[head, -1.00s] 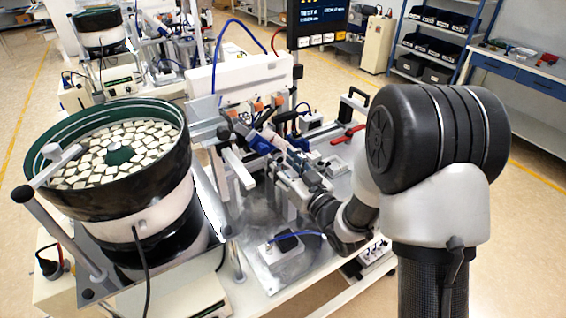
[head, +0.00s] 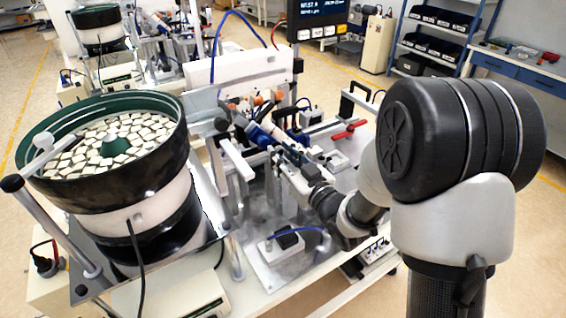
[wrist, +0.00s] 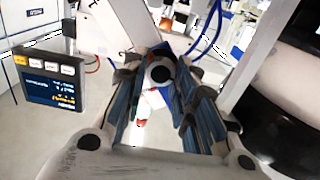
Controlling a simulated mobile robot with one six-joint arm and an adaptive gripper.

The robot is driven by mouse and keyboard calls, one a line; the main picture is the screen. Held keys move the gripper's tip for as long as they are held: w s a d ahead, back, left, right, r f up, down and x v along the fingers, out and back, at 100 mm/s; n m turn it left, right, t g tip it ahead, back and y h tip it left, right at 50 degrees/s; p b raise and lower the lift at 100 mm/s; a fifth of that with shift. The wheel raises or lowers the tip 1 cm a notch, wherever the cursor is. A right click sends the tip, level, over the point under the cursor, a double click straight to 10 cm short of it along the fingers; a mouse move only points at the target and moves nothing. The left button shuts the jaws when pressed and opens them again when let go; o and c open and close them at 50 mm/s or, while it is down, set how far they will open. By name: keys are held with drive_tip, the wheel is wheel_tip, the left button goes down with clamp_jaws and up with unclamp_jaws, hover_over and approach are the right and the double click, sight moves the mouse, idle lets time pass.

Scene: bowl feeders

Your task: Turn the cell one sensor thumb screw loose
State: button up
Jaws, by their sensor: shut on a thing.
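The thumb screw appears in the wrist view as a dark round knob with a pale centre (wrist: 160,73). It sits between the tips of my gripper (wrist: 158,80), whose blue-lined fingers are shut on it from both sides. In the head view my gripper (head: 284,162) reaches in from the right, low among the fixtures of the near cell. The screw is hidden there by the fingers and nearby parts. I cannot tell from the frames how far the screw has turned.
A bowl feeder (head: 60,180) full of pale square parts stands left of my gripper. A display with buttons (head: 322,20) stands behind the cell and also shows in the wrist view (wrist: 50,88).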

drive_tip(key=shift+n+b, duration=0.35)
drive_tip(key=shift+n, duration=0.05)
drive_tip(key=o, duration=1.1)
drive_tip(key=shift+c, duration=0.2)
drive_tip(key=v, duration=0.7)
drive_tip(key=shift+s+d, duration=0.15)
drive_tip(key=shift+s, duration=0.1)
